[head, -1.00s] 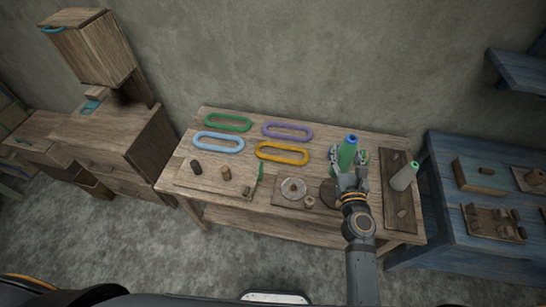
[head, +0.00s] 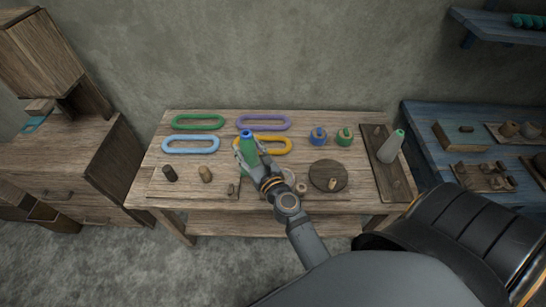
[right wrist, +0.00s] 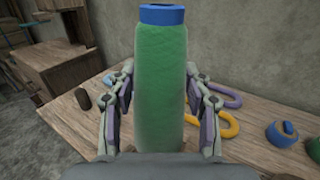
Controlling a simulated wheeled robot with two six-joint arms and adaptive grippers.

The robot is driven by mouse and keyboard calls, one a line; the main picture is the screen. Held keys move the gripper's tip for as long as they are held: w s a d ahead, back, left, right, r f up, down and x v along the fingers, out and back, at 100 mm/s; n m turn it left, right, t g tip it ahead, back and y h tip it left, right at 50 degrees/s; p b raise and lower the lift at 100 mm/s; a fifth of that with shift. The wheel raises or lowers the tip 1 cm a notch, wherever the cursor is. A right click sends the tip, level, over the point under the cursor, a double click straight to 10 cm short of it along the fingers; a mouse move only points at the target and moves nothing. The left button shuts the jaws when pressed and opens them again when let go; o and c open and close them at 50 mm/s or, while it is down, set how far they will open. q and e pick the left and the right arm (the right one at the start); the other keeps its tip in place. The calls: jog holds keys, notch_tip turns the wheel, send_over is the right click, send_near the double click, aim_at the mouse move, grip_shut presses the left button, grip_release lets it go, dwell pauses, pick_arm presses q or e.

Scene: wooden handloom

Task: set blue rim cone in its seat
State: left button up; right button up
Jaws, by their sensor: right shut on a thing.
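The blue rim cone (head: 248,143) is green with a blue rim at its top. My right gripper (head: 249,155) is shut on it and holds it upright above the middle of the table, in front of the yellow ring. In the right wrist view the cone (right wrist: 160,90) stands between both fingers of the gripper (right wrist: 161,82). A long board at the right carries short pegs and a pale grey cone with a green rim (head: 391,148). I cannot tell which place is the blue rim cone's seat. My left gripper is out of view.
Green, purple, light blue and yellow rings (head: 276,145) lie on the wooden table (head: 300,122). A blue knob (head: 318,136), a green knob (head: 344,137) and a round dark board (head: 328,170) are to the right. A dark peg (head: 169,173) and a tan peg (head: 205,174) stand front left.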

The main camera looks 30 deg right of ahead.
notch_tip(320, 180, down, 9)
jog(key=b, duration=0.7)
jog(key=d+r+b, duration=0.1)
jog(key=d+b, duration=0.4)
jog(key=d, duration=0.7)
jog(key=shift+w+d+r+y, duration=0.15)
jog(key=shift+w+d+y, duration=0.05)
jog(key=shift+d+y, duration=0.15)
notch_tip(320, 180, down, 9)
jog(key=b, duration=0.8)
jog(key=shift+b, duration=0.4)
jog(key=o, duration=1.3)
